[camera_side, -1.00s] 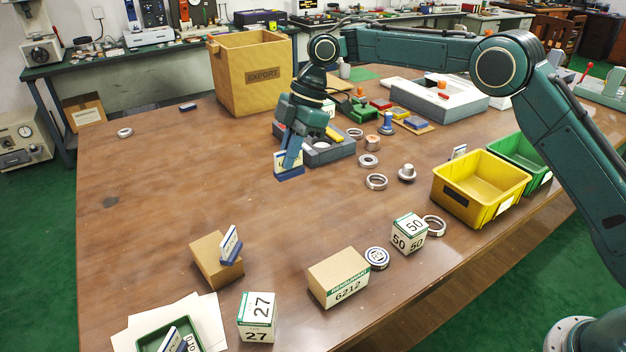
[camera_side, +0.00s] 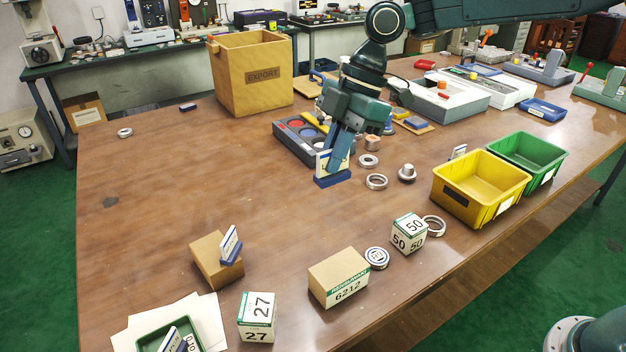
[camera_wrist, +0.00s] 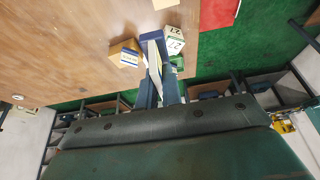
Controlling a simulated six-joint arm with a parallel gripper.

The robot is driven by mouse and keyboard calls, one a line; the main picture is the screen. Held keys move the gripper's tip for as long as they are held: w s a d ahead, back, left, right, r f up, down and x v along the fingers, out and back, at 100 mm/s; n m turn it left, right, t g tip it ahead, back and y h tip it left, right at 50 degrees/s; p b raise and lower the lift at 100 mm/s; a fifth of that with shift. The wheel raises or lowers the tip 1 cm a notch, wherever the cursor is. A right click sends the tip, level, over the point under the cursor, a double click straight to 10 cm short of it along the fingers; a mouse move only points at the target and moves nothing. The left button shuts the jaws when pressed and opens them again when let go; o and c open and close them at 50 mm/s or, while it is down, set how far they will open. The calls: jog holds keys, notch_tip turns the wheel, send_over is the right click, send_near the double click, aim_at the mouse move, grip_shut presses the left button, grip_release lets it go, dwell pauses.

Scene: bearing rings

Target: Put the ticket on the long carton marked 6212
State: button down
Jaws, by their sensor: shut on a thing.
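My gripper (camera_side: 338,157) is shut on a ticket (camera_side: 333,180), a small white card on a blue foot. It holds the ticket upright over the middle of the table, beside the grey tray. The ticket's blue foot also shows in the wrist view (camera_wrist: 151,37). The long carton marked 6212 (camera_side: 338,277) is tan with a white and green label. It lies on the table at the front, below the gripper in the side view, and its visible top is bare.
A carton marked 27 (camera_side: 257,318) and a small tan box bearing another ticket (camera_side: 217,262) stand left of the long carton. A carton marked 50 (camera_side: 408,234) and a ring (camera_side: 377,258) are to its right. A yellow bin (camera_side: 481,188) stands further right.

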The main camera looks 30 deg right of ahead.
jog(key=s, duration=0.3)
jog(key=shift+d+r, duration=0.15)
jog(key=shift+d, duration=0.15)
send_over(340, 267)
notch_tip(340, 267, down, 20)
jog(key=shift+r, duration=0.1)
dwell(0.9)
jog(key=shift+f, duration=0.2)
jog(key=c, duration=1.6)
grip_release()
jog(key=shift+o, duration=0.2)
jog(key=shift+r, duration=0.15)
